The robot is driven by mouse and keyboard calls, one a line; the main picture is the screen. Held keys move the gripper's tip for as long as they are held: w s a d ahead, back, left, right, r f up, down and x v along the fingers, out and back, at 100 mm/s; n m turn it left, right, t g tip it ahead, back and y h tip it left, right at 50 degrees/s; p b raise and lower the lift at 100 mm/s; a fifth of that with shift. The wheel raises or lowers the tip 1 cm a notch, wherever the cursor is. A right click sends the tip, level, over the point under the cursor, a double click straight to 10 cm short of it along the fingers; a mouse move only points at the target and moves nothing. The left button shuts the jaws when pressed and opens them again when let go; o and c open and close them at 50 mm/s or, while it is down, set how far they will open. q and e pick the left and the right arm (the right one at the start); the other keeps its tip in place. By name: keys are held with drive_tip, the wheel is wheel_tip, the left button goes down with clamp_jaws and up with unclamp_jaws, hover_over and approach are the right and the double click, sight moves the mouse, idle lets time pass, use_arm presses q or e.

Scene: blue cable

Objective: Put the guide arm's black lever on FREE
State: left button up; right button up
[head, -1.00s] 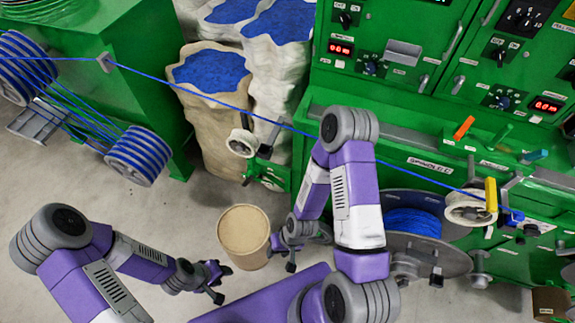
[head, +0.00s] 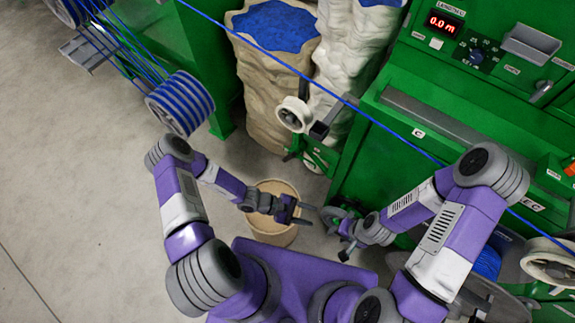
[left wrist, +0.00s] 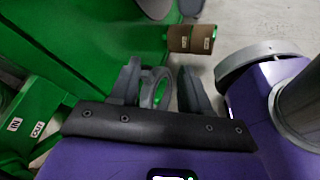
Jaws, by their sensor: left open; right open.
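The guide arm with its pale pulley wheel (head: 293,113) stands at the green machine's left end in the head view. A dark lever-like block (head: 320,130) sits beside the wheel; I cannot read a FREE label or tell its setting. My left gripper (head: 303,213) is open and empty, over the rim of the tan bin and below the guide arm in the picture. Its two fingers (left wrist: 158,88) show apart in the left wrist view, with a grey ring behind them. My right gripper (head: 335,236) is open, lower right of the left one and near it.
The blue cable (head: 355,108) runs diagonally above the guide arm. The tan bin (head: 272,236) stands on the floor under my left gripper. A blue-wound spool (head: 180,103) is at left. Open floor (head: 70,200) lies left.

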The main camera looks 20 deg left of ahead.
use_arm(q)
drive_tip(key=w+a+f+n+t+b, duration=0.2)
drive_tip(key=w+a+n+t, duration=0.1)
drive_tip(key=w+t, duration=0.2)
drive_tip(key=w+a+f+n+t+b, duration=0.1)
drive_tip(key=w+a+f+n+t, duration=0.15)
drive_tip(key=w+n+t, duration=0.2)
drive_tip(key=n+t+y+b, duration=0.2)
drive_tip(key=n+t+y, duration=0.4)
drive_tip(key=y, duration=0.2)
approach(285, 160)
drive_tip(key=x, duration=0.4)
drive_tip(key=b+x, duration=0.2)
drive_tip(key=x, duration=0.4)
drive_tip(key=shift+w+d+f+b, duration=0.1)
drive_tip(key=shift+f+b, duration=0.05)
drive_tip(key=shift+b, duration=0.2)
drive_tip(key=shift+w+d, duration=0.1)
drive_tip(key=shift+w, duration=0.15)
use_arm(e)
wheel_tip(285, 160, down, 9)
drive_tip(key=shift+f, duration=0.1)
use_arm(q)
clamp_jaws()
